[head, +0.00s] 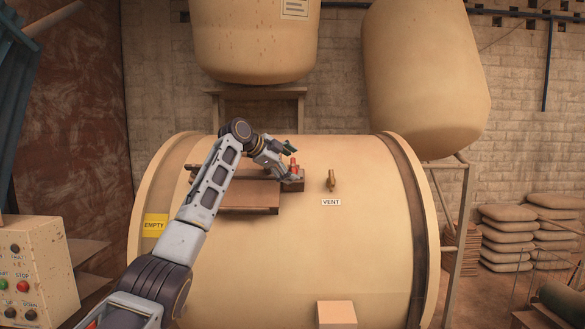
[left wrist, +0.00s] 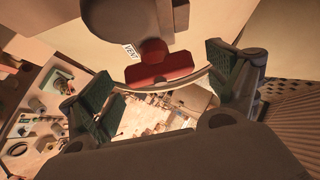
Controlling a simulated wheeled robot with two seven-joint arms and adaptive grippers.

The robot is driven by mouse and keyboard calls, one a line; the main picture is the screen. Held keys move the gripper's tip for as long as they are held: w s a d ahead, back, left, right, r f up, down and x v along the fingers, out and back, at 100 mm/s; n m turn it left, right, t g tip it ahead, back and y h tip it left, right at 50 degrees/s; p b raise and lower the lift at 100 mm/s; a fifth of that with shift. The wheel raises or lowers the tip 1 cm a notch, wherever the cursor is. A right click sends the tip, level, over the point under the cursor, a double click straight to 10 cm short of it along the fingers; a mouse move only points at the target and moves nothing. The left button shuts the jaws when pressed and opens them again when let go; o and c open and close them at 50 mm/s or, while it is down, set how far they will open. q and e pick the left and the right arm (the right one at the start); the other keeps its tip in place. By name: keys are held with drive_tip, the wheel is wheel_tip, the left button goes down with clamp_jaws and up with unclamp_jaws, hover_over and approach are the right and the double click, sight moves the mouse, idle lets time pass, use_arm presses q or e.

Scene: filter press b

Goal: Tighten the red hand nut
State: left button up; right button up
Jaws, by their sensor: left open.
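The red hand nut (head: 294,164) shows at the upper part of the big cream drum, at the end of a brown bracket. In the left wrist view the red nut (left wrist: 158,64) is a lobed shape beyond the fingertips, with a dark grey round part above it. My left gripper (head: 291,161) is open, with a finger to either side of the nut in the head view. In the left wrist view my left gripper (left wrist: 160,85) has its green pads wide apart; I cannot tell whether either touches the nut. My right gripper is not in view.
A brass vent valve (head: 332,180) stands on the drum (head: 320,245) just right of the nut. The brown bracket (head: 250,197) lies beneath my left wrist. A control box (head: 32,262) stands at the left, and stacked sacks (head: 507,238) lie at the right.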

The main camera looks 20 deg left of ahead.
use_arm(q)
drive_tip(key=v, duration=1)
drive_tip(key=shift+s+a+r, duration=0.15)
drive_tip(key=shift+s+a, duration=0.1)
drive_tip(key=shift+s, duration=0.05)
